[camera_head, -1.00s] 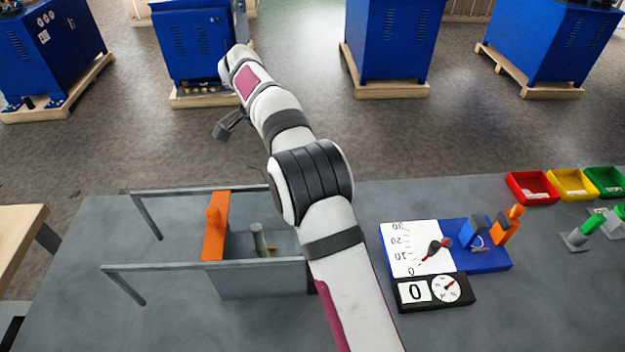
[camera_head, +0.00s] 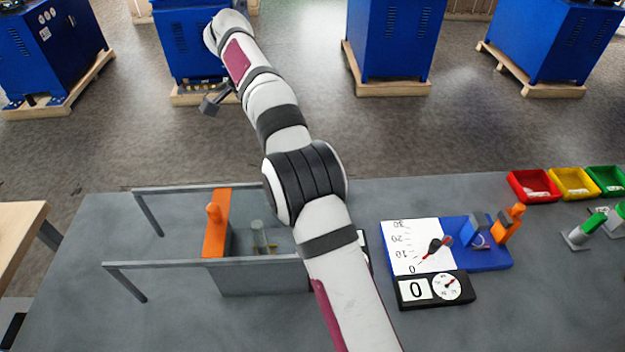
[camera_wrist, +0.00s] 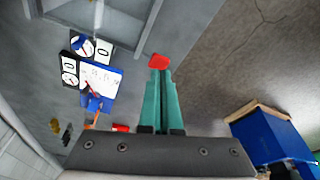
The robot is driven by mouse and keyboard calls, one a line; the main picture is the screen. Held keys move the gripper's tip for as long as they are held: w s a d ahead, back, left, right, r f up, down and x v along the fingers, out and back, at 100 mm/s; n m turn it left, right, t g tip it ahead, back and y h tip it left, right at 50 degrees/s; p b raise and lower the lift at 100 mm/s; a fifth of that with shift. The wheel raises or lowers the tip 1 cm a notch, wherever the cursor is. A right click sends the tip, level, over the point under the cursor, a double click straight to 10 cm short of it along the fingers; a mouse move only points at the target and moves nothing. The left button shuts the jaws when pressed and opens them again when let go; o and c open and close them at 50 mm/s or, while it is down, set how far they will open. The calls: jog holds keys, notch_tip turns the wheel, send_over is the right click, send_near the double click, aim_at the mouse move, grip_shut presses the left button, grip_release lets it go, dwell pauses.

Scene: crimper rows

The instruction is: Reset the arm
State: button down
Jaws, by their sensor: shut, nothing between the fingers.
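My arm reaches out over the table and past its far edge. My gripper (camera_head: 208,106) shows small and dark above the floor in the head view, away from everything on the table. In the wrist view its two teal fingers (camera_wrist: 159,68) lie together, with red at their tips and nothing held between them.
The table (camera_head: 420,325) bears a grey frame (camera_head: 215,264) with an orange block (camera_head: 216,225), a blue board (camera_head: 488,258) with a white scale sheet, a dial box (camera_head: 435,290), and red (camera_head: 533,187), yellow (camera_head: 574,184) and green bins (camera_head: 606,180). Blue cabinets (camera_head: 392,45) stand beyond.

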jog(key=s+d+r+n+y, duration=0.1)
jog(key=s+d+r+n, duration=0.15)
jog(key=s, duration=0.45)
jog(key=s+d+r+n+g+y, duration=0.1)
jog(key=s+d, duration=0.3)
jog(key=s, duration=0.2)
jog(key=s+d+r+n, duration=0.2)
jog(key=s+d, duration=0.1)
jog(key=s, duration=0.4)
jog(key=s+f+n+y, duration=0.1)
jog(key=s+f, duration=0.3)
jog(key=s, duration=0.5)
jog(key=s+f+n+y, duration=0.1)
jog(key=s+f, duration=0.3)
jog(key=s, duration=0.6)
jog(key=shift+d+f+n, duration=0.15)
jog(key=shift+f+n, duration=0.05)
jog(key=shift+n, duration=0.25)
